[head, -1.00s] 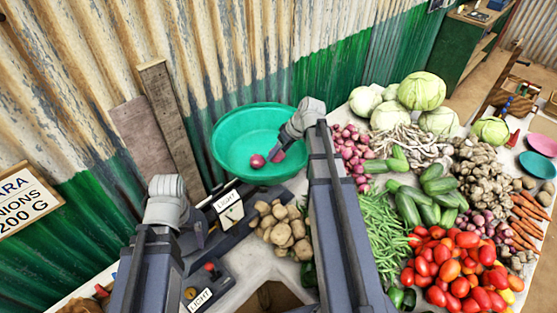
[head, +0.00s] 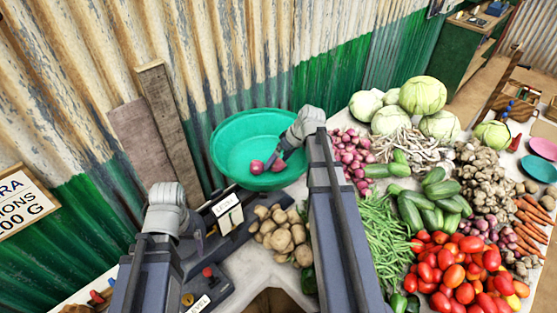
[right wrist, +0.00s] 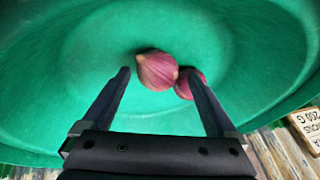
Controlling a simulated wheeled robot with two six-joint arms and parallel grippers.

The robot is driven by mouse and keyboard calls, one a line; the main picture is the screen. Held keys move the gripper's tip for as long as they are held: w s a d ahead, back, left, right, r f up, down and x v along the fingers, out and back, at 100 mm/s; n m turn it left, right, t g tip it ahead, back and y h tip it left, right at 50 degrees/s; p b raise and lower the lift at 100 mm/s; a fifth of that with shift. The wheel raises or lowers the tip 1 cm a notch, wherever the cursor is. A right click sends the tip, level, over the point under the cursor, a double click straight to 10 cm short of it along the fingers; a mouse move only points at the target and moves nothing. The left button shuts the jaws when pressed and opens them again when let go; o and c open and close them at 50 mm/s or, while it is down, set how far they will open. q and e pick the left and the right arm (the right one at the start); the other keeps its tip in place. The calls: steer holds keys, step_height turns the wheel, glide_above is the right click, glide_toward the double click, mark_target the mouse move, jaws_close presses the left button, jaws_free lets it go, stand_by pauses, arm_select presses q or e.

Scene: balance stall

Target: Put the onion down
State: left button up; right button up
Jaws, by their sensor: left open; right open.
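Two purple-red onions lie in the green basin (head: 228,135). One onion (head: 257,167) is on the left, and the other (head: 278,165) is partly behind my right gripper (head: 281,161). In the right wrist view, my right gripper (right wrist: 160,82) is open inside the basin (right wrist: 60,60). The nearer onion (right wrist: 157,72) sits between the fingertips with gaps at its sides. The other onion (right wrist: 187,83) is beside the right-hand finger and partly hidden. My left gripper (head: 197,228) is open and empty, low over the dark balance device.
Potatoes (head: 280,232), green beans (head: 372,235) and tomatoes (head: 455,270) crowd the table to the right. The corrugated wall (head: 330,85) stands close behind the basin.

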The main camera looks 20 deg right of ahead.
steer(key=shift+r, duration=0.15)
steer(key=shift+s+d+r+p, duration=0.15)
steer(key=shift+r+p, duration=0.35)
steer(key=shift+p, duration=0.2)
steer(key=p+v, duration=0.9)
steer(key=v, duration=0.1)
steer(key=shift+r+p, duration=0.3)
steer(key=shift+r, duration=0.05)
steer(key=shift+s+d, duration=0.15)
steer(key=b+x, duration=1.1)
steer(key=x, duration=0.1)
steer(key=shift+f, duration=0.15)
steer(key=shift+r, duration=0.25)
